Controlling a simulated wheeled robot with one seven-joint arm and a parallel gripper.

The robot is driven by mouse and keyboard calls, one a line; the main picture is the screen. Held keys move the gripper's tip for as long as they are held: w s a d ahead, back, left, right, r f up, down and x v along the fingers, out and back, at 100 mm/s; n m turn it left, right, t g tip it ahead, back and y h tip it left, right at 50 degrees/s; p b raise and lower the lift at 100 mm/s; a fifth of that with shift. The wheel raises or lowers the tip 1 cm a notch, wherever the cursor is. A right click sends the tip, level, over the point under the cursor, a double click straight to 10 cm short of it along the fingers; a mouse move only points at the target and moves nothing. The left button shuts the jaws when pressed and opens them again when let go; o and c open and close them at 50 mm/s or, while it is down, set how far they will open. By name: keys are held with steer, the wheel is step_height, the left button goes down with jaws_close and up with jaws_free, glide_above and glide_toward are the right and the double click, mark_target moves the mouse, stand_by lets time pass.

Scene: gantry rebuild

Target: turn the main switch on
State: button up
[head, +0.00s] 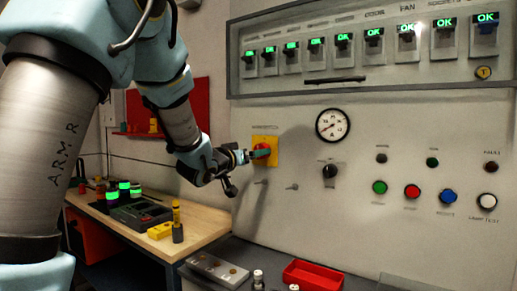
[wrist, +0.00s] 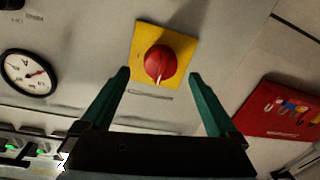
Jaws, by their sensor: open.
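The main switch is a red rotary knob on a yellow square plate (head: 271,144) on the grey cabinet front. In the wrist view the red knob (wrist: 160,63) shows between and beyond my fingertips, with a small white mark at its edge, on the yellow plate (wrist: 186,45). My gripper (head: 252,155) is at the knob in the head view and partly covers it. In the wrist view my gripper (wrist: 158,75) is open, one green finger on each side of the knob. I cannot tell whether either finger touches it.
A round gauge (head: 333,125) and a black selector knob (head: 330,171) are right of the switch. Coloured buttons sit further right, including a red one (head: 412,191). A wooden bench (head: 206,219) and a red tray (head: 313,275) are below. Lit "OK" modules line the top.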

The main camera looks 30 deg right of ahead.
steer(key=shift+p+x, duration=0.6)
steer(key=shift+x, duration=1.5)
steer(key=shift+c, duration=0.2)
steer(key=c, duration=1.3)
